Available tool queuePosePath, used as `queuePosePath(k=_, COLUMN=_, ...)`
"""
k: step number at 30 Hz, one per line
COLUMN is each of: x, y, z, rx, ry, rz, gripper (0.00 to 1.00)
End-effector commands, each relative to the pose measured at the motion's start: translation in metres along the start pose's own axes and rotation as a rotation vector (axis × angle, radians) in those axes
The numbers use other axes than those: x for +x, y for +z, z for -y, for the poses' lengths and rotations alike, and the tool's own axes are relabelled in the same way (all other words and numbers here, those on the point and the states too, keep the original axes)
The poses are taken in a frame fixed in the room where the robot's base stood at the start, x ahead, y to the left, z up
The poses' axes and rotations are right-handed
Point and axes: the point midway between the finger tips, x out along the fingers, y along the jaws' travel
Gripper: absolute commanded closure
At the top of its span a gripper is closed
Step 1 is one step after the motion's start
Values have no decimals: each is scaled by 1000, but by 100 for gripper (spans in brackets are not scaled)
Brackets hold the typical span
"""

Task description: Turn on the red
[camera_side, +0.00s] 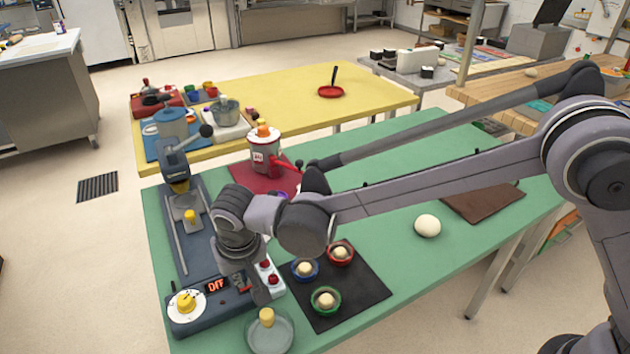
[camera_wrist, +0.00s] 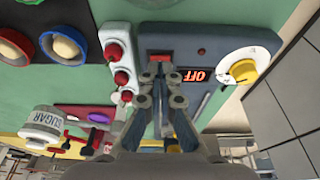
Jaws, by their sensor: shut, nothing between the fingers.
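A dark blue-grey machine (camera_side: 205,312) stands at the front left of the green table. Its display (camera_side: 216,285) reads OFF, and it shows in the wrist view (camera_wrist: 193,76). A white dial with a yellow pointer (camera_side: 186,304) is beside the display. A white strip with several red knobs (camera_side: 268,278) lies along the machine's side; the knobs show in the wrist view (camera_wrist: 121,77). A small red patch (camera_wrist: 160,57) is on the panel. My gripper (camera_wrist: 160,70) is shut and empty, its tips over the panel between display and strip. Contact cannot be told.
A black mat (camera_side: 362,292) holds blue, red and green bowls with pale balls, right of the strip. A grey dish (camera_side: 270,337) is at the front edge. A sugar canister (camera_side: 264,155) stands behind on a red mat.

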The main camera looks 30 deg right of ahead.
Motion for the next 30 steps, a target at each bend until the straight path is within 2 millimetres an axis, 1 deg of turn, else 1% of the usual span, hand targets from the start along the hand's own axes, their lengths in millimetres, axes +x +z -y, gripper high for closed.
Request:
queuePosePath(k=9, x=-66, y=8, z=-1, rx=0, ry=1, rz=-6, gripper=100)
queuePosePath(k=15, x=-101, y=13, z=-2, rx=0, ry=1, rz=-7, gripper=100)
queuePosePath(k=18, x=-113, y=14, z=-2, rx=1, ry=1, rz=-7, gripper=100)
queuePosePath(k=21, x=-120, y=15, z=-2, rx=2, ry=2, rz=-8, gripper=100)
queuePosePath(k=25, x=-124, y=16, z=-2, rx=2, ry=2, rz=-8, gripper=100)
queuePosePath(k=30, x=-124, y=16, z=-2, rx=2, ry=2, rz=-8, gripper=100)
